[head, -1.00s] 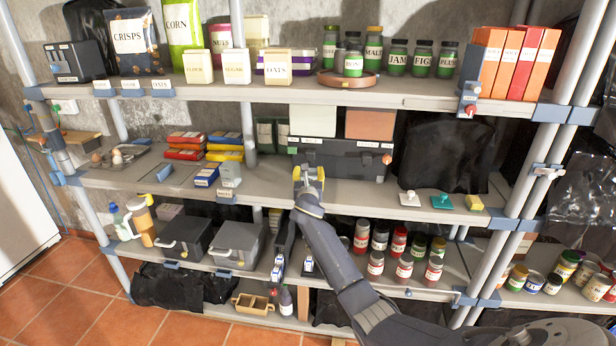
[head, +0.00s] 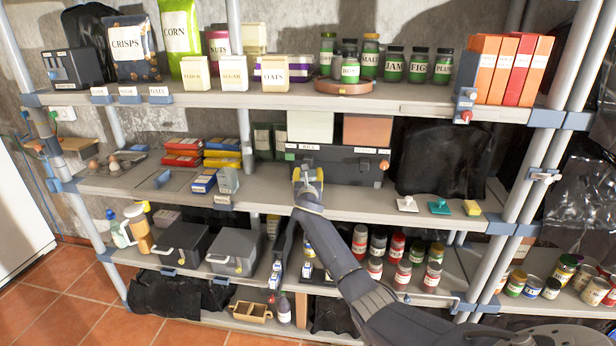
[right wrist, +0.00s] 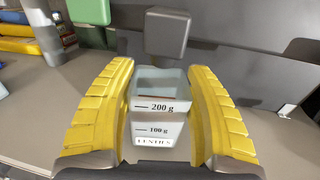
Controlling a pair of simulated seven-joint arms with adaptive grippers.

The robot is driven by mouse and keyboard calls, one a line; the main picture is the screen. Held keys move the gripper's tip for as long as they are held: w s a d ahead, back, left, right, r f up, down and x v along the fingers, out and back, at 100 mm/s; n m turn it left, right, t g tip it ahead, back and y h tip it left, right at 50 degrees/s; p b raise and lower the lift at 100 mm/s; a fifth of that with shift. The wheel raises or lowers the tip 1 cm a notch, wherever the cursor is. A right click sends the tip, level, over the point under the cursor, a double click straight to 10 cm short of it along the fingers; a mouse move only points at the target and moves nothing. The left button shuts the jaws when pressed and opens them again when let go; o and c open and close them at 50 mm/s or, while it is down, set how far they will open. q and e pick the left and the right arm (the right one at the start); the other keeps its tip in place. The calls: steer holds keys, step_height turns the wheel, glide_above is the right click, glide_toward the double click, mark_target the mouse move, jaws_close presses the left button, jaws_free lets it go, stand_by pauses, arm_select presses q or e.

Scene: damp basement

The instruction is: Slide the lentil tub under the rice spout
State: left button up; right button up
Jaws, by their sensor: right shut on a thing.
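The lentil tub (right wrist: 158,122) is a clear, boxy tub with gram marks and a LENTILS label, seen in the right wrist view. My right gripper (right wrist: 160,115) is shut on it, with yellow pads against both sides. In the head view, my right gripper (head: 309,178) is at the left front of the dark dispenser (head: 345,166) on the middle shelf and hides the tub. The dispenser has a RICE label (head: 310,147) below its white hopper (head: 310,127). In the right wrist view, a dark grey block, seemingly a spout (right wrist: 167,32), shows just beyond the tub. My left gripper is out of view.
An orange hopper (head: 368,130) stands beside the white one. A small grey-green device (head: 228,180) and stacked boxes (head: 222,160) are to the left. A white scoop-like item (head: 407,204), a teal one (head: 439,208) and a yellow block (head: 472,208) lie along the shelf front at right.

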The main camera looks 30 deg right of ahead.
steer(key=shift+f, duration=0.3)
stand_by(0.9)
